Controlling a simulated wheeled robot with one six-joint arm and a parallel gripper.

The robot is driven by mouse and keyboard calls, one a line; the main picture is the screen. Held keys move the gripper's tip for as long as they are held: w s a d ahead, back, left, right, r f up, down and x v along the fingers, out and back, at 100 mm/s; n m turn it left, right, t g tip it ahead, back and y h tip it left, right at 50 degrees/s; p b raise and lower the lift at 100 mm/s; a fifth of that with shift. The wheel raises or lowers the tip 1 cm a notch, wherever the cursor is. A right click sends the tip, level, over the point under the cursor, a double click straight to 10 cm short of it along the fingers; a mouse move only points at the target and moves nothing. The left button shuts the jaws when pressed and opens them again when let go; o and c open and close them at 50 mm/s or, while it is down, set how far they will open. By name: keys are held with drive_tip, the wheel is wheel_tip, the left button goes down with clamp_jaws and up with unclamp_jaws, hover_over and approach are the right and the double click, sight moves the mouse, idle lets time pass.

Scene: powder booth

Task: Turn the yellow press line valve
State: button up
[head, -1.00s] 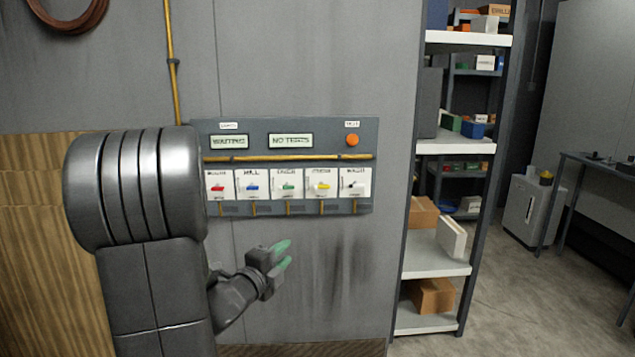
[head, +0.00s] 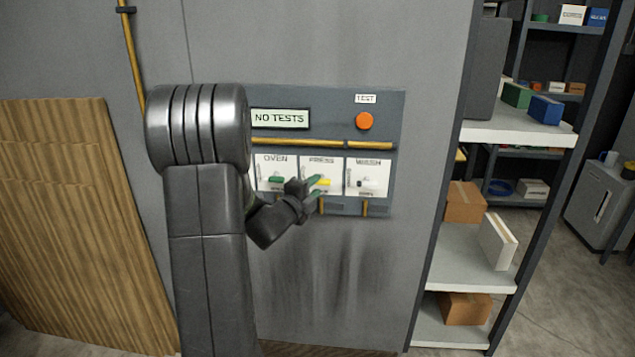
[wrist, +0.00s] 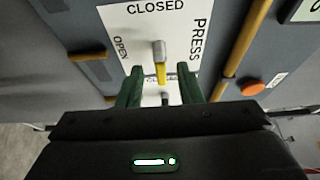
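The yellow press valve handle (head: 322,182) sits on the white plate labelled PRESS (head: 321,162), between the OVEN and WASH plates. In the wrist view the plate (wrist: 125,22) carries the words CLOSED, OPEN and PRESS, and the yellow handle (wrist: 161,72) shows ahead of the fingers. My gripper (head: 318,188) is at the press valve. In the wrist view my gripper (wrist: 161,90) is open, with one green fingertip on each side of the handle's line. I cannot tell whether either finger touches it.
The green oven handle (head: 277,180) is close to the left of my gripper, and the wash valve (head: 367,183) is to the right. An orange test button (head: 364,121) and a yellow pipe (head: 350,144) are above. Shelves (head: 478,262) stand at the right.

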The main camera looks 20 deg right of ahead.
sight(321, 180)
drive_tip(key=shift+x, duration=1.15)
clamp_jaws()
